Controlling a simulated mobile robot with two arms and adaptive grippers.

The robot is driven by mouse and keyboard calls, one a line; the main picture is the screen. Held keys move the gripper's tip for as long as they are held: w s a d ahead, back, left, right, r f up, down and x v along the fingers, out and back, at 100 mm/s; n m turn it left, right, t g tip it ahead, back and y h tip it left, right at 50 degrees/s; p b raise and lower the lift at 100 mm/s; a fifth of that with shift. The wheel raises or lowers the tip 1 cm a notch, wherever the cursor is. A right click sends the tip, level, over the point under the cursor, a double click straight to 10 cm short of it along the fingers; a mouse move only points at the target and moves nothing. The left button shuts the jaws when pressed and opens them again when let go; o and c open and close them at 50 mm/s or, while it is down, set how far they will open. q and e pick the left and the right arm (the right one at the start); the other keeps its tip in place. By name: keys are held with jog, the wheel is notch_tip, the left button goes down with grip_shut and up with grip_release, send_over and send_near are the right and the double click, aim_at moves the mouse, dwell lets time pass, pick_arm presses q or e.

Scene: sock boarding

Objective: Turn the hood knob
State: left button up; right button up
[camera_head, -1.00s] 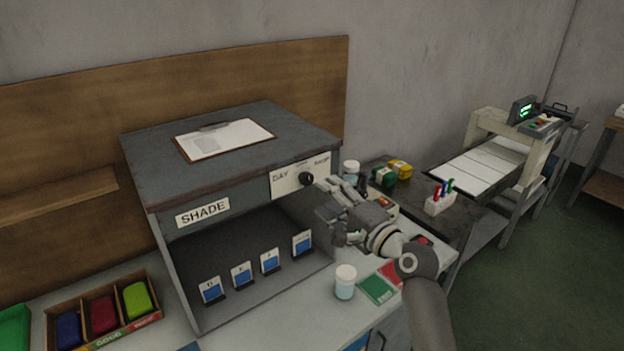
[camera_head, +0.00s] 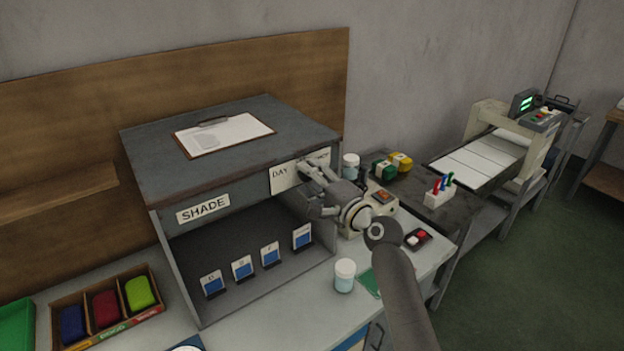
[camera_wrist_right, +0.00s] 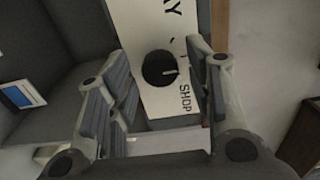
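The grey shade hood (camera_head: 240,165) stands on the counter with an open front. My right gripper (camera_head: 308,176) is in front of the plate and hides the knob in the head view. In the wrist view my right gripper (camera_wrist_right: 163,85) is open, with its fingers on either side of the knob and apart from it. My left gripper is not in view.
A lidded jar (camera_head: 345,275) stands on the counter below my right arm, and another jar (camera_head: 350,166) stands behind my gripper. A clipboard (camera_head: 222,134) lies on the hood. Several blue sample cards (camera_head: 270,255) stand inside it. A bin tray (camera_head: 108,310) is at left.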

jog(key=c, duration=0.8)
jog(key=shift+c, duration=0.2)
jog(key=shift+f, duration=0.1)
jog(key=shift+n+b, duration=0.6)
jog(key=shift+n, duration=0.1)
jog(key=n+b, duration=0.2)
jog(key=n, duration=0.1)
jog(key=shift+f, duration=0.1)
jog(key=n+b, duration=0.1)
jog(key=n, duration=0.2)
jog(key=shift+b, duration=0.4)
jog(key=shift+n+b, duration=0.4)
jog(key=shift+n, duration=0.8)
jog(key=shift+r, duration=0.2)
